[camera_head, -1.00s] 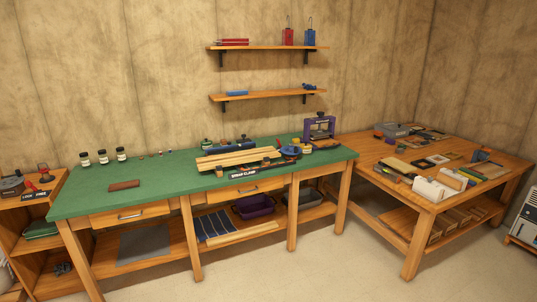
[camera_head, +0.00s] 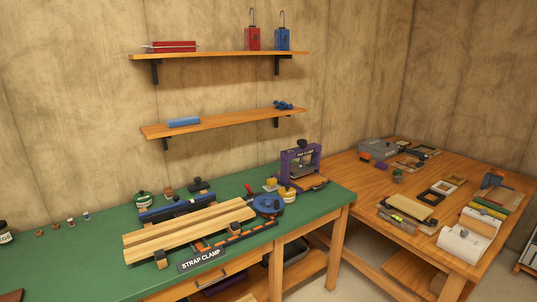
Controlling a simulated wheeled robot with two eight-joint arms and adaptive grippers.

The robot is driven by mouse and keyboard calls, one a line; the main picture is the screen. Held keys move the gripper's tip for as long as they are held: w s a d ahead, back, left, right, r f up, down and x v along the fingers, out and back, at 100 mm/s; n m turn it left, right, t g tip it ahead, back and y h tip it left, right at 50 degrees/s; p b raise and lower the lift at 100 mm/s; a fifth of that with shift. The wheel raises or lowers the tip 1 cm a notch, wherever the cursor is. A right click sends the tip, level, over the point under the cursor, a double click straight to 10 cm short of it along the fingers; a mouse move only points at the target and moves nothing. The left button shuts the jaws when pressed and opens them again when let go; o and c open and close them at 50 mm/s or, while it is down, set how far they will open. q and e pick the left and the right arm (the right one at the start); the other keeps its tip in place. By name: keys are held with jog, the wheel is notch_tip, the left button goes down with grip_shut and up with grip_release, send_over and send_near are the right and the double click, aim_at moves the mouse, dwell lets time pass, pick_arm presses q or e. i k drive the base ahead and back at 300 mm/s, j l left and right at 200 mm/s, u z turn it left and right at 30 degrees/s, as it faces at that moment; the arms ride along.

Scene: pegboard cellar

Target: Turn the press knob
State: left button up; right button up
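A purple press (camera_head: 300,166) with a light label that seems to read "PAD CLAMP" stands at the right end of the green bench (camera_head: 100,262). A dark knob (camera_head: 303,145) sits on top of its frame. The press is upright and nothing blocks it from view. Neither of my grippers shows in the head view, so I cannot see whether they hold anything.
Wooden boards (camera_head: 185,230) and a strap clamp (camera_head: 265,206) lie on the bench left of the press. A wooden table (camera_head: 340,187) with several tools and frames stands at right. Two wall shelves (camera_head: 215,124) hang behind. Floor shows between bench and table.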

aim_at(302, 143)
jog(key=i+z, duration=0.25)
jog(key=i, duration=0.2)
jog(key=i+j+z, duration=0.3)
jog(key=i, duration=0.15)
jog(key=i+l+z, duration=0.25)
jog(key=i, duration=0.35)
jog(key=i+l+z, duration=0.2)
jog(key=i, duration=0.45)
jog(key=k+j, duration=0.05)
jog(key=j, duration=0.05)
